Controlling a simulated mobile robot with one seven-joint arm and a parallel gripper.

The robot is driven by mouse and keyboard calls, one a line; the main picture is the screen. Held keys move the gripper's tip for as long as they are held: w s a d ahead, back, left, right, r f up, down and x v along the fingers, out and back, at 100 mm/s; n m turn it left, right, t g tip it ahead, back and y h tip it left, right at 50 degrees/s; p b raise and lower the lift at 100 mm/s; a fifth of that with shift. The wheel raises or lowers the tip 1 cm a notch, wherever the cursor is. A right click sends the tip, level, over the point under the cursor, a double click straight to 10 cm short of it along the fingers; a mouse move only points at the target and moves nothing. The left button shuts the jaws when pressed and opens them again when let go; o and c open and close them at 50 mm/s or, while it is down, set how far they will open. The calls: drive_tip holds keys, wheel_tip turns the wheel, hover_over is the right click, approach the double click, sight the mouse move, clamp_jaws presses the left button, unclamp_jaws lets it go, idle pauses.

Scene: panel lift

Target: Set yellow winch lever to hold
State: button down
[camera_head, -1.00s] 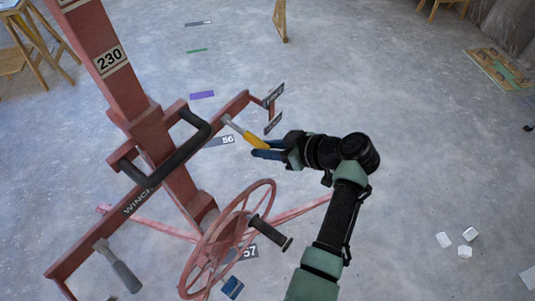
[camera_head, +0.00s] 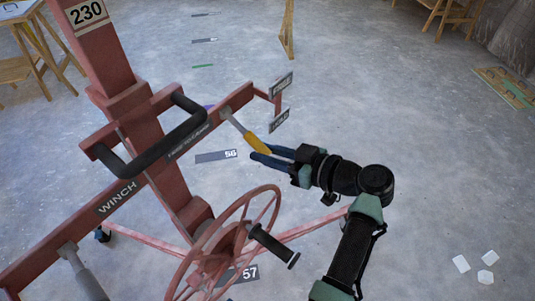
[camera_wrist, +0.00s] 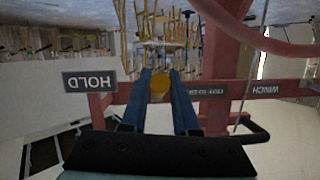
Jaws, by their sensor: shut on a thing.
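The winch lever has a grey shaft and a yellow grip (camera_head: 257,144). It slants down and right from the right end of the red crossbar. My gripper (camera_head: 262,154) reaches it from the right, its blue fingers shut on the grip's lower end. In the wrist view, the round yellow grip end (camera_wrist: 160,86) sits between the blue fingers (camera_wrist: 162,92). The HOLD plate (camera_head: 279,121) is on a red bracket just above and right of the lever; it reads upside down in the wrist view (camera_wrist: 90,81). A second plate (camera_head: 281,85) is above it, its lettering unclear.
The red winch frame (camera_head: 172,187) carries a black bar handle (camera_head: 160,150), a red handwheel (camera_head: 225,250) with a black knob (camera_head: 273,246) below my gripper, and a grey-handled lever (camera_head: 85,275) at lower left. Floor on the right is open, with white blocks (camera_head: 486,276).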

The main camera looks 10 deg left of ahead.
drive_tip(key=c, duration=0.7)
unclamp_jaws()
drive_tip(key=b+v, duration=0.2)
drive_tip(key=v, duration=1.1)
drive_tip(key=shift+f, duration=0.15)
